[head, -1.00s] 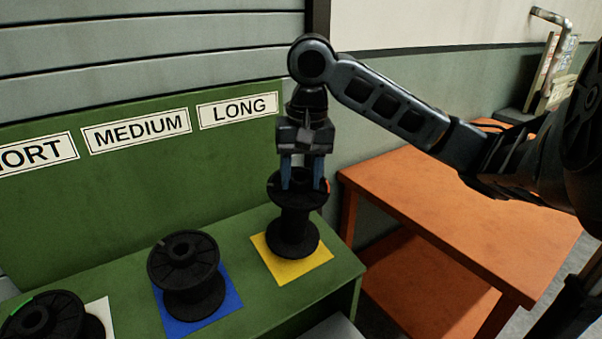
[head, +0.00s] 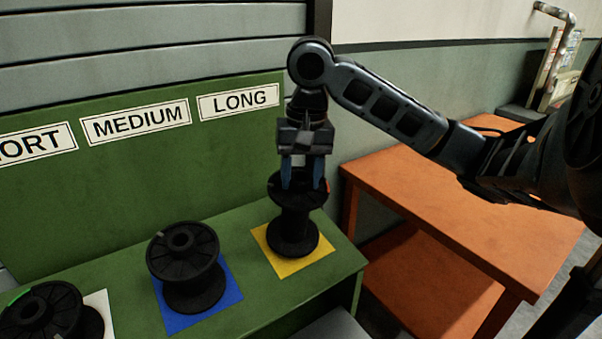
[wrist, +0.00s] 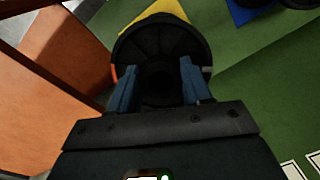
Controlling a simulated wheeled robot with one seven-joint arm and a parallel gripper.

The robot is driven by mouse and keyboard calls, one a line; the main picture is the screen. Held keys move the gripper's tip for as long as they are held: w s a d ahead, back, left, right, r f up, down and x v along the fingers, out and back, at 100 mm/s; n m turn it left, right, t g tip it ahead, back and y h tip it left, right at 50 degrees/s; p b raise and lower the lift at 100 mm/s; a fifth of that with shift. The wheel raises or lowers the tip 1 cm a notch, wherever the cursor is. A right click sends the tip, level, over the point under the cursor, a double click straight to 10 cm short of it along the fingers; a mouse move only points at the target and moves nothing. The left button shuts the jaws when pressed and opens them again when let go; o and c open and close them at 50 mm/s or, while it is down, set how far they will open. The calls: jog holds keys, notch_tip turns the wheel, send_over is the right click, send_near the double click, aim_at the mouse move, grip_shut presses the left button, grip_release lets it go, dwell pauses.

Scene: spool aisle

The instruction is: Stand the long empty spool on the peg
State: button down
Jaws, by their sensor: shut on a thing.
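The long black spool (head: 294,222) stands upright on the yellow square (head: 318,257) under the LONG label. It has an orange-red mark on its upper rim. My gripper (head: 304,184) points down from above, its blue fingers shut on the top of this spool around its middle. In the wrist view, the spool's dark round flange (wrist: 190,45) lies below my gripper (wrist: 160,80), with one finger on each side of its hub. What the fingertips touch is too dark to make out. Any peg under the spool is hidden.
A medium spool (head: 187,272) stands on a blue square (head: 226,300), and a spool with a green mark (head: 45,318) on a white one. All are on the green bench (head: 345,262) with its labelled back panel (head: 240,150). An orange table (head: 440,210) stands at right.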

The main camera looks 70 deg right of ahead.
jog(key=shift+w+d+f+b, duration=0.15)
jog(key=shift+f+b, duration=0.4)
jog(key=shift+f, duration=0.35)
jog(key=shift+c, duration=2.1)
grip_release()
jog(key=shift+r, duration=0.1)
jog(key=r, duration=0.5)
jog(key=r+p, duration=0.1)
jog(key=r, duration=0.1)
jog(key=shift+s+r, duration=0.35)
